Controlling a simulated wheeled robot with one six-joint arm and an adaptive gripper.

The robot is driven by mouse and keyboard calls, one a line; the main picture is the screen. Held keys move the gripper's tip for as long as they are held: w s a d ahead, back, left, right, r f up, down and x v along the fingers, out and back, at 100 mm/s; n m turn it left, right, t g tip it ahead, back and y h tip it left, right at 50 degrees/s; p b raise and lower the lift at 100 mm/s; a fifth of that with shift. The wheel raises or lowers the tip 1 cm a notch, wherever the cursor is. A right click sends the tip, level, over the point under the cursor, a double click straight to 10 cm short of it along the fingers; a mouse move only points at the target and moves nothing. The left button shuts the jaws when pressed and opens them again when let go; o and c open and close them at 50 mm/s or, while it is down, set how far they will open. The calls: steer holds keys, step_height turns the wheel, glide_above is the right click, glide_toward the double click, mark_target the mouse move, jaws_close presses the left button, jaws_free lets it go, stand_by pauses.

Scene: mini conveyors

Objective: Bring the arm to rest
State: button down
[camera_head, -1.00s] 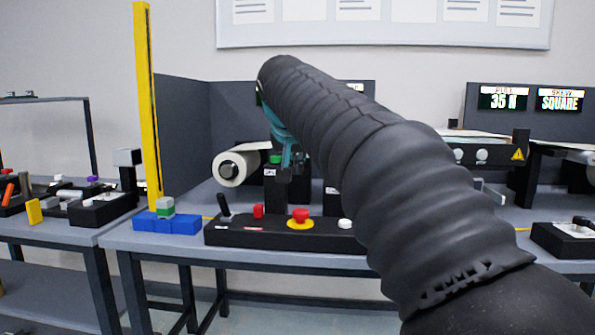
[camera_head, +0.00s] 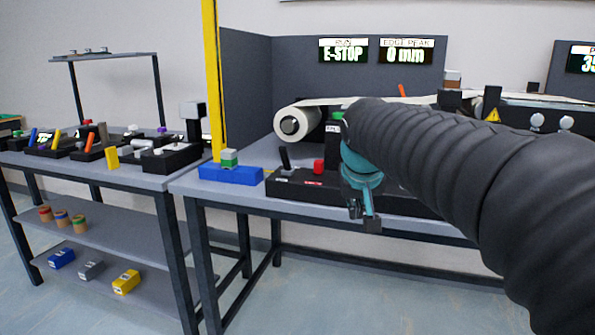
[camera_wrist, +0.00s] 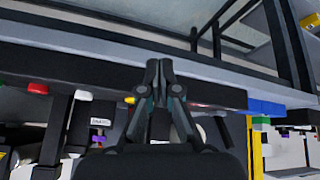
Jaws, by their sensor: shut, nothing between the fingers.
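My gripper (camera_head: 366,222) hangs at the end of my dark sleeved arm in the head view, in front of the conveyor bench. In the wrist view my gripper (camera_wrist: 160,66) has its two fingers together, with nothing between them. The bench edge and a black control box lie behind the fingers there. My arm hides the right part of the control box in the head view.
A screen (camera_head: 343,50) reads E-STOP. Floor (camera_head: 300,300) in front is clear.

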steer(key=s+d+f, duration=0.2)
steer(key=s+f, duration=0.5)
steer(key=s, duration=0.5)
steer(key=s+d+f, duration=0.2)
steer(key=s+f, duration=0.6)
steer(key=s, duration=0.5)
steer(key=shift+m+g+y, duration=0.3)
steer(key=shift+g+y, duration=0.1)
